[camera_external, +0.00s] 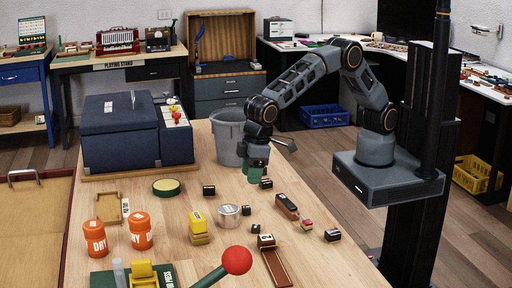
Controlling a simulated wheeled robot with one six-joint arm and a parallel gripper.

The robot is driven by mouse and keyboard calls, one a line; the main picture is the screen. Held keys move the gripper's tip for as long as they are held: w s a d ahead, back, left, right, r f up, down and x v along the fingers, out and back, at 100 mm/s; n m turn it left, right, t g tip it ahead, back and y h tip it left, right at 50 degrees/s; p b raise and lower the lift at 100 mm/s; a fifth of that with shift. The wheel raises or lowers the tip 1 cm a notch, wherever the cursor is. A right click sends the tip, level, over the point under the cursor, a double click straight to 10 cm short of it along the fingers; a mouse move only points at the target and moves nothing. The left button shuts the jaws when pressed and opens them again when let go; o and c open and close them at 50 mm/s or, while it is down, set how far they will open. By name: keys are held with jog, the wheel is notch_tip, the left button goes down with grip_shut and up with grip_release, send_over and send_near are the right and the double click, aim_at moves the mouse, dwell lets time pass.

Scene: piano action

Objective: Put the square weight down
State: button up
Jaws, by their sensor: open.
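My gripper (256,172) points down low over the wooden table, in front of the grey bin. Its jaws are open, with green at the fingertips. A small dark block (266,184) sits on the table right beside the fingertips; I see no gap clearly, so I cannot tell if they touch. Several similar dark blocks stand nearby, one to the left (209,190), one in front (246,210) and one at the right (332,235). I cannot tell for sure which is the square weight. The picture is too small to show anything between the jaws.
The grey bin (228,135) stands behind my gripper. A dark blue case (120,135) is at the back left. Orange tubs (140,231), a yellow block (198,222), a round tin (228,216) and a long dark bar (287,206) stand on the table (325,265).

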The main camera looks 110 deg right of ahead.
jog(key=s+d+r, duration=1)
jog(key=d, duration=0.2)
jog(key=s+d+f, duration=0.1)
jog(key=s+d, duration=0.3)
jog(key=s, duration=0.4)
jog(key=s+d+f+t, duration=0.1)
jog(key=s+d, duration=0.3)
jog(key=s, duration=0.4)
jog(key=shift+s+d+t, duration=0.3)
jog(key=shift+s, duration=0.05)
jog(key=shift+f, duration=0.1)
